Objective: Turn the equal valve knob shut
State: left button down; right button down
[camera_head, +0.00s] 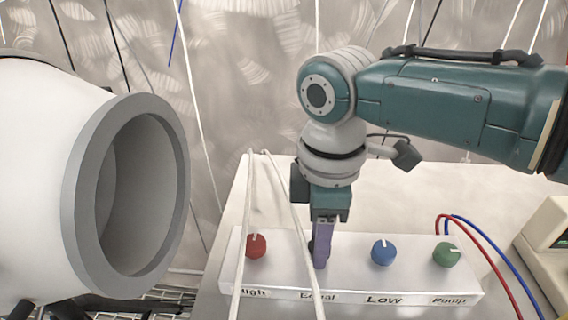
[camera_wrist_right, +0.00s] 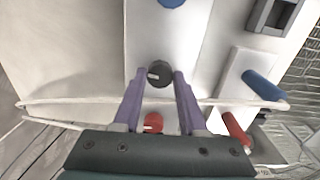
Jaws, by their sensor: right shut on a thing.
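The equal valve knob is a black round knob (camera_wrist_right: 159,74) with a pale pointer mark, which points left in the right wrist view. It sits on the white valve block (camera_head: 350,293) above the "Equal" label. My right gripper (camera_head: 321,262) points down over it, its purple fingers one on each side of the knob. In the right wrist view the fingers (camera_wrist_right: 160,76) are closed on the knob. In the head view the fingers hide most of the knob. My left gripper is not in view.
Red (camera_head: 256,246), blue (camera_head: 382,252) and green (camera_head: 446,254) knobs stand on the same block. White cords (camera_head: 297,215) hang over it just left of my right gripper. Red and blue hoses (camera_head: 497,268) run at right. A big grey-rimmed cylinder (camera_head: 75,200) fills the left.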

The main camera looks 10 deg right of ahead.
jog(key=shift+n, duration=0.8)
jog(key=shift+c, duration=2.2)
grip_release()
notch_tip(320, 180, up, 10)
jog(key=p, duration=0.2)
jog(key=shift+p, duration=0.35)
